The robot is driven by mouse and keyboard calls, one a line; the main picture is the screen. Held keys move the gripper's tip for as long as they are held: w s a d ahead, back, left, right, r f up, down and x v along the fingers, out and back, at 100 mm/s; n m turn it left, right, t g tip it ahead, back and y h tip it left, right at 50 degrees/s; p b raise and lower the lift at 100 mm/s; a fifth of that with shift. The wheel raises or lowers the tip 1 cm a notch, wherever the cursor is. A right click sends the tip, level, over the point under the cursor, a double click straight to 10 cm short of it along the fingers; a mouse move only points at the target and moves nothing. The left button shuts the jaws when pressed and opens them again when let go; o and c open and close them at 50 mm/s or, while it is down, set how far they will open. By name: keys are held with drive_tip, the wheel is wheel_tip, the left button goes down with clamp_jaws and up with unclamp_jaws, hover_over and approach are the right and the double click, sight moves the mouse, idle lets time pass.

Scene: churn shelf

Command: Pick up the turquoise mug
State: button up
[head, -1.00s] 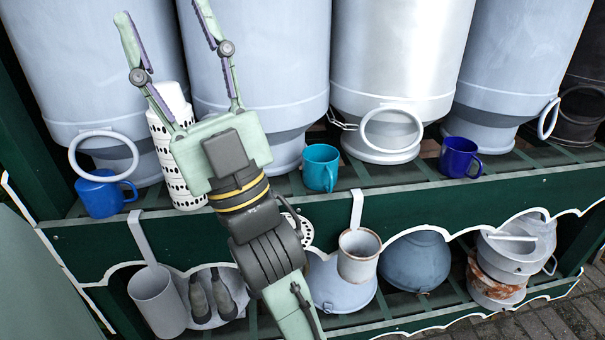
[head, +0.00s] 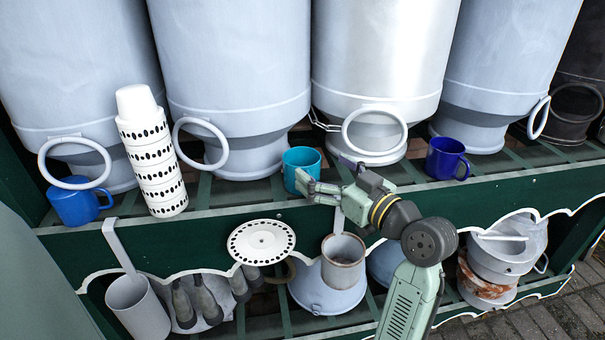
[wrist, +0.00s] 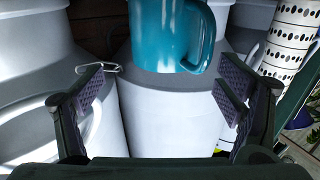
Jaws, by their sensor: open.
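The turquoise mug (head: 300,166) stands upright on the upper shelf in the head view, in front of the gap between two churns. In the wrist view the turquoise mug (wrist: 172,34) is at top centre, with its handle on the right and its top cut off by the frame. My gripper (head: 305,186) is at the mug's front right in the head view, and its fingers partly cover the mug's lower part. In the wrist view my gripper (wrist: 160,85) is open and empty, with the mug ahead of and between its spread fingers. I cannot tell whether a finger touches it.
A blue mug (head: 77,203) and a stack of white spotted cups (head: 153,160) stand to the left on the shelf (head: 235,192). A dark blue mug (head: 446,158) stands to the right. Large grey churns (head: 232,80) close off the back. A rusty cup (head: 343,260) hangs below.

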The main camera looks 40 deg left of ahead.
sight(313, 168)
drive_tip(key=x, duration=0.1)
drive_tip(key=p+x, duration=0.1)
drive_tip(key=x, duration=0.3)
drive_tip(key=shift+s+f, duration=0.2)
drive_tip(key=shift+s, duration=0.25)
drive_tip(key=shift+w+a+f, duration=0.1)
drive_tip(key=shift+w+a, duration=0.05)
drive_tip(key=shift+a, duration=0.35)
drive_tip(key=shift+c, duration=0.5)
drive_tip(key=c, duration=1.2)
drive_tip(key=shift+o, duration=0.2)
